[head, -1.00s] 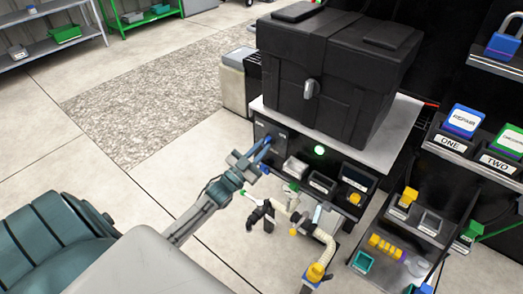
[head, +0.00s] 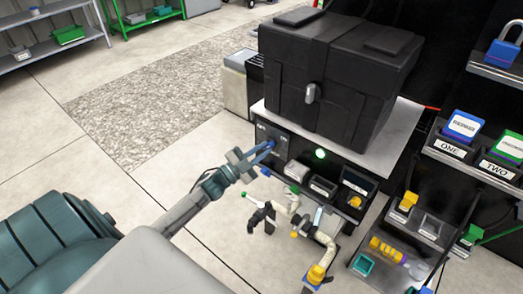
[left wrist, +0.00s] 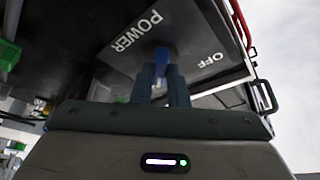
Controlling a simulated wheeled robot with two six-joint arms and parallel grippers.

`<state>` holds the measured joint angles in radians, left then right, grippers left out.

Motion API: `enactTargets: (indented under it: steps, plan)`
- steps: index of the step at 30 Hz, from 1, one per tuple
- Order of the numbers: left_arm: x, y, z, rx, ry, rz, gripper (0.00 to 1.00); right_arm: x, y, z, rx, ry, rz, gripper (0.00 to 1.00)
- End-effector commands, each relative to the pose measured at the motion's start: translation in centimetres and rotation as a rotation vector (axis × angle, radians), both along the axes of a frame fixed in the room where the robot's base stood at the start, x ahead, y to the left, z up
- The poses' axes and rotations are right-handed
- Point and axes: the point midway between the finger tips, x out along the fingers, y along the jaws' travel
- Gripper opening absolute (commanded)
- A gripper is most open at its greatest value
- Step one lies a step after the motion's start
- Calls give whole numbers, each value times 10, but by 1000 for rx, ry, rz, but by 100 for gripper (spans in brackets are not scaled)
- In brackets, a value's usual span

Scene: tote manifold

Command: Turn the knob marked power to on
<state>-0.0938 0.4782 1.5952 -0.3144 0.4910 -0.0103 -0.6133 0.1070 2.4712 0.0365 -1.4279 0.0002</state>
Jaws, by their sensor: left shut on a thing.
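The power knob (left wrist: 162,54) is blue and stands on a dark panel (left wrist: 190,48) in the left wrist view. The word POWER is printed on one side of it and OFF on the other; its pointer direction is not clear. My left gripper (left wrist: 161,76) is shut on the knob, its fingers on either side of it. In the head view my left gripper (head: 266,152) reaches the left part of the black bench front, where its fingers mostly hide the knob. My right gripper is not in view.
A large black case (head: 335,80) sits on the bench top above the panel. A green light (head: 320,154) and small bins (head: 322,187) are right of the gripper. Pale pipes (head: 290,208) stand below. Open floor lies to the left.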

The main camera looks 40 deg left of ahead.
Motion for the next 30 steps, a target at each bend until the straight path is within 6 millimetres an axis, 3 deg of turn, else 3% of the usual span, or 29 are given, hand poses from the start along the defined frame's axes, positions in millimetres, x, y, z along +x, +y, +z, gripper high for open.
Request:
enactTargets:
  steps: [10, 11, 13, 14, 23, 30]
  plan:
    - [0, 0, -1, 5, 1, 0, 0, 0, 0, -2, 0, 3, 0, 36]
    - [0, 0, -1, 5, 1, 0, 20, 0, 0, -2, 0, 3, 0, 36]
    - [0, 0, -1, 4, 1, 0, 33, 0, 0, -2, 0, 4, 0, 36]
    - [0, 0, -1, 4, 1, 0, 35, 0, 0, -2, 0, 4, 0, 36]
    - [-2, 1, -1, 3, 1, 0, 35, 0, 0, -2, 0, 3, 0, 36]
    - [-31, 12, -11, 4, 5, -2, 35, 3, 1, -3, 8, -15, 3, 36]
